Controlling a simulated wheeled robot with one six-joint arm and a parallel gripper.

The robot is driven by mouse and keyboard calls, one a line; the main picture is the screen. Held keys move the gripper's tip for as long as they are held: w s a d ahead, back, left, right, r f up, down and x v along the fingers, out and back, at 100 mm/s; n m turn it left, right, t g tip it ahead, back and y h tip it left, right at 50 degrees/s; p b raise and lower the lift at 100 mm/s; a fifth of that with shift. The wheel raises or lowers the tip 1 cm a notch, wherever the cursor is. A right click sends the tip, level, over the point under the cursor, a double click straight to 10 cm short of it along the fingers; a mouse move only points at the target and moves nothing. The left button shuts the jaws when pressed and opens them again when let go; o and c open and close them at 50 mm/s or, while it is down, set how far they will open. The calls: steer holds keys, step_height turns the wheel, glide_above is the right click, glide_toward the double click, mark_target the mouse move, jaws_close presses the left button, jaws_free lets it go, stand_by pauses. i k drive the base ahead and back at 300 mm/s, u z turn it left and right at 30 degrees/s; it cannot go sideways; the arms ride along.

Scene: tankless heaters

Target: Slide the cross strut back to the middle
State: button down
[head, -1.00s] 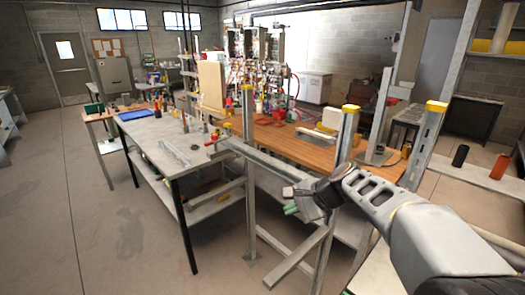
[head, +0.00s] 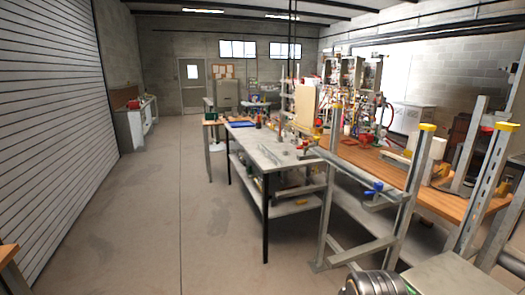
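A grey metal frame of posts with yellow caps stands at the right of the head view. A grey cross strut (head: 340,167) runs between a left post (head: 331,165) and a right post (head: 408,195), high up on the frame. A lower grey bar (head: 362,250) crosses near the floor. My gripper's fingers are not visible. A ribbed metal part at the bottom edge may belong to my arm, but I cannot tell.
A grey worktable (head: 262,147) with black legs stands left of the frame. A wooden-topped bench (head: 440,200) lies behind it. Open concrete floor (head: 160,220) spreads to the left, up to a ribbed shutter wall (head: 50,110). A wooden corner (head: 8,255) shows at lower left.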

mark_target(395, 196)
steer(key=u, duration=0.25)
steer(key=i, duration=2.8)
steer(key=u, duration=0.25)
steer(key=i, duration=0.55)
steer(key=u, duration=0.2)
